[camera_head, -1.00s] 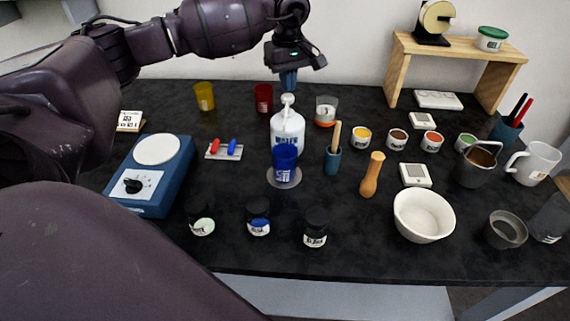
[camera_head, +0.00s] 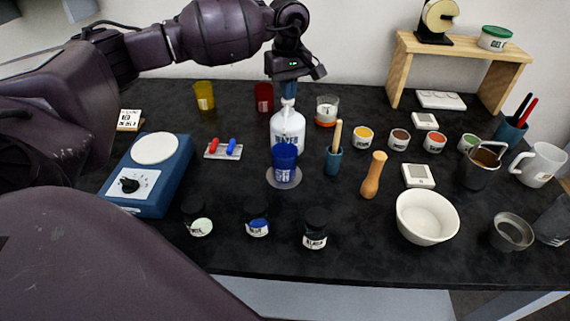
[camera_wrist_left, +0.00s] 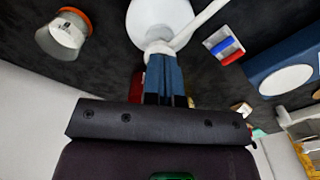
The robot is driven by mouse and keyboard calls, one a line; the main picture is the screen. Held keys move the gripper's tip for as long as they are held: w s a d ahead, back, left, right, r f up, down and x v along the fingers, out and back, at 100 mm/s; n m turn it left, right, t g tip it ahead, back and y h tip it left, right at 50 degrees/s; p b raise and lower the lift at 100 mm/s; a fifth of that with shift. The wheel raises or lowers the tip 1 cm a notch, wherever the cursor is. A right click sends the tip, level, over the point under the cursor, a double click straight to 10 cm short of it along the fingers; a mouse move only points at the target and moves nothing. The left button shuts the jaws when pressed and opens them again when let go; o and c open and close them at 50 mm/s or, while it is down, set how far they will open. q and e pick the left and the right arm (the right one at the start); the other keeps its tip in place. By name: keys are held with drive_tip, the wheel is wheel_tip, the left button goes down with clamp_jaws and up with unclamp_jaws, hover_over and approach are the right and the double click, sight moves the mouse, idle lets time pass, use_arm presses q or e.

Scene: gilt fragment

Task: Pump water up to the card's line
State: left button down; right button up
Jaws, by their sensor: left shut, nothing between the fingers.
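A white pump bottle (camera_head: 288,130) with a dark printed label stands near the middle of the table. My left gripper (camera_head: 289,92) is shut and empty, its blue fingers pointing down at the pump head. The tips appear to touch the head. In the left wrist view the fingers (camera_wrist_left: 165,82) meet the head, with the white spout (camera_wrist_left: 197,24) beside them. A blue translucent cup (camera_head: 285,158) stands on a grey round mat (camera_head: 284,184) in front of the bottle; its water level cannot be seen. A small card (camera_head: 130,119) stands at the far left, too small to read. My right gripper is out of view.
Red (camera_head: 264,97) and yellow (camera_head: 204,95) cups and a glass (camera_head: 326,110) stand behind. A blue hotplate-like device (camera_head: 150,180) is left, several jars in front. A pestle (camera_head: 373,175), white bowl (camera_head: 426,217) and wooden shelf (camera_head: 455,48) are right.

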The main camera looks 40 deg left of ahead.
use_arm(q)
drive_tip(key=shift+f, duration=0.35)
drive_tip(key=shift+r, duration=0.35)
drive_tip(key=shift+r+p, duration=0.45)
drive_tip(key=shift+r, duration=1.05)
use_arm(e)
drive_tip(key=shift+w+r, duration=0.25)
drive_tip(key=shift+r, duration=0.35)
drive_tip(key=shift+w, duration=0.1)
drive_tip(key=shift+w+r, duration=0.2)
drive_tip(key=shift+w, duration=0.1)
